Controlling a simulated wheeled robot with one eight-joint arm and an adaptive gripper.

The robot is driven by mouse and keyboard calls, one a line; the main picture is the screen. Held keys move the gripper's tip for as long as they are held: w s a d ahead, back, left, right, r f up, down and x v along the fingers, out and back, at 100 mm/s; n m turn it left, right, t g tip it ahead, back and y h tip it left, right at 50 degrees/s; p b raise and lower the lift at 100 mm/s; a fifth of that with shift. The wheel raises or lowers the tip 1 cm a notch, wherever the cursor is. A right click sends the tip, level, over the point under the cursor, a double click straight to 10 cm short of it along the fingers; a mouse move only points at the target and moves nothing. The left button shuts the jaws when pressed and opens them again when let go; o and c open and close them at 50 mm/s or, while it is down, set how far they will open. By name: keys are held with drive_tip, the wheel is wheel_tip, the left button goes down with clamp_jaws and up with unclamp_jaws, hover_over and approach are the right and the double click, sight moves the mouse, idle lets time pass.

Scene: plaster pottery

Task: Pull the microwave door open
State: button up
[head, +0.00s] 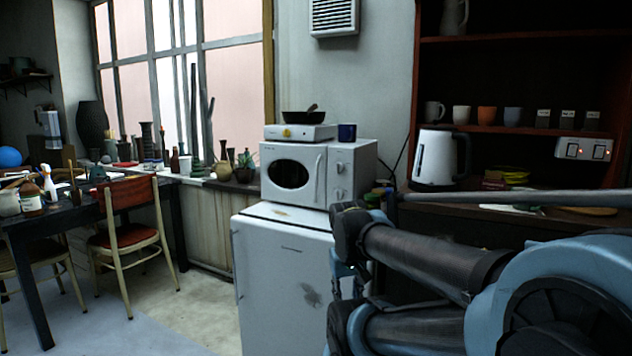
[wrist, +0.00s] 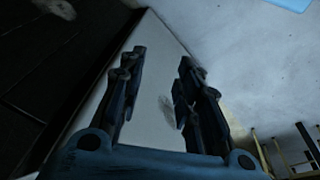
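The white microwave (head: 345,172) stands on top of a small white fridge (head: 285,280) in the head view. Its door (head: 292,174), with a dark oval window, looks shut. A pale vertical handle (head: 319,179) is on the door's right side, beside the knobs. My arm reaches in from the lower right of the head view; the gripper's fingers are not clearly seen there. In the wrist view my gripper (wrist: 162,85) has its two fingers spread apart with nothing between them. A white surface with a grey smudge, likely the fridge, shows beyond them. The microwave is not recognisable in the wrist view.
A hot plate (head: 299,132) with a black pan (head: 304,117) and a dark blue mug (head: 347,132) sit on the microwave. A white kettle (head: 435,158) stands on the counter to the right. A red chair (head: 133,212) and open floor (head: 185,300) lie left of the fridge.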

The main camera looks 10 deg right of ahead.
drive_tip(key=w+d+r+m+h, duration=0.2)
drive_tip(key=w+d+r+h, duration=0.25)
drive_tip(key=w, duration=0.35)
drive_tip(key=m+t+h, duration=0.7)
drive_tip(key=t+h, duration=0.1)
drive_tip(key=t, duration=0.2)
approach(316, 179)
drive_tip(key=x, duration=1.1)
drive_tip(key=shift+w+a+r, duration=0.1)
drive_tip(key=shift+w+a, duration=0.05)
clamp_jaws()
